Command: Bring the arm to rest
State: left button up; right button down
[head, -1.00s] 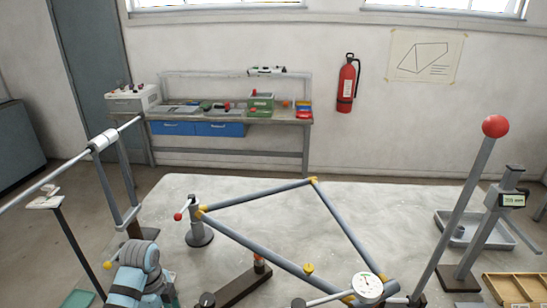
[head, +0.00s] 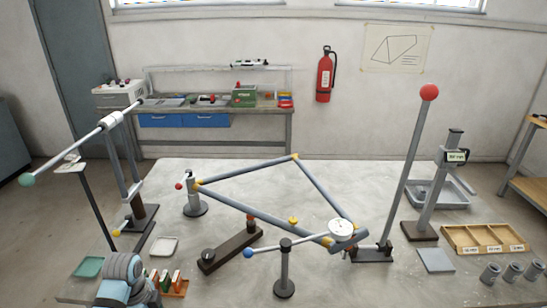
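A blue-and-grey link of my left arm (head: 124,278) shows at the bottom left, over the table's front edge. Neither gripper is in view, so I cannot see their fingers. The grey frame of tubes (head: 255,213) with yellow joints lies across the middle of the table (head: 205,172). A round white dial gauge (head: 341,229) sits at the frame's front right corner.
A tall post with a red ball (head: 428,92) and a height gauge (head: 434,190) stand at right. A long rod (head: 75,150) on a stand is at left. A wooden tray (head: 485,238), cups (head: 490,272) and a blue-knobbed stand (head: 284,270) are near the front.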

pick_arm(q)
jog(key=s+d+f+n+b, duration=0.1)
jog(key=s+f+n, duration=0.45)
jog(key=f, duration=0.75)
jog(key=s+f+n+b, duration=0.1)
jog(key=s+f+n, duration=0.3)
jog(key=s+f, duration=0.55)
jog(key=s+d+f+n, duration=0.2)
jog(key=s+f, duration=0.4)
jog(key=s, duration=0.4)
jog(key=s+d+f+n+t+b, duration=0.1)
jog(key=s+d+f+n, duration=0.1)
jog(key=s+f+n, duration=0.2)
jog(key=s+f, duration=0.3)
jog(key=s, duration=0.4)
jog(key=shift+f+n+y+b, duration=0.25)
jog(key=shift+n+y+b, duration=0.05)
jog(key=shift+n+y, duration=0.1)
